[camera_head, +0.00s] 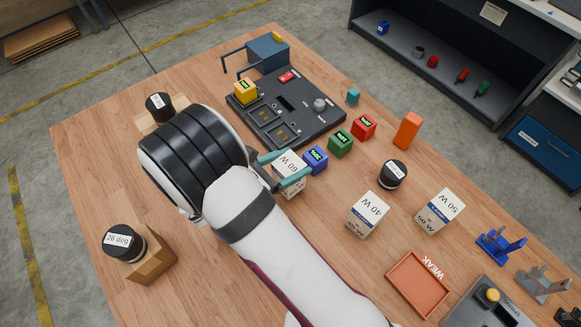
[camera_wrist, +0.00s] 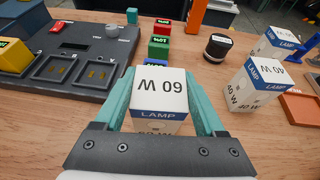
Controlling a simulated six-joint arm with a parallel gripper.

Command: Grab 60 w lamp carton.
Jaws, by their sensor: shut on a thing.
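The 60 W lamp carton (camera_head: 290,167) is a white box with a blue band, near the middle of the table. In the wrist view the carton (camera_wrist: 160,92) stands between the two teal fingers, its "60 W" top face readable upside down. My gripper (camera_head: 285,173) is shut on it, one finger on each side. Its fingers also show in the wrist view (camera_wrist: 164,98). The lower part of the carton is partly hidden by the gripper, and I cannot tell whether it touches the table. A 40 W carton (camera_head: 367,214) and a 50 W carton (camera_head: 438,211) stand apart to the right.
Blue (camera_head: 316,160), green (camera_head: 341,143) and red (camera_head: 364,127) cubes stand close beyond the carton. A dark panel (camera_head: 310,132) lies behind, a black-lidded jar (camera_head: 392,174) to the right. An orange WEAK tray (camera_head: 418,284) sits at lower right.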

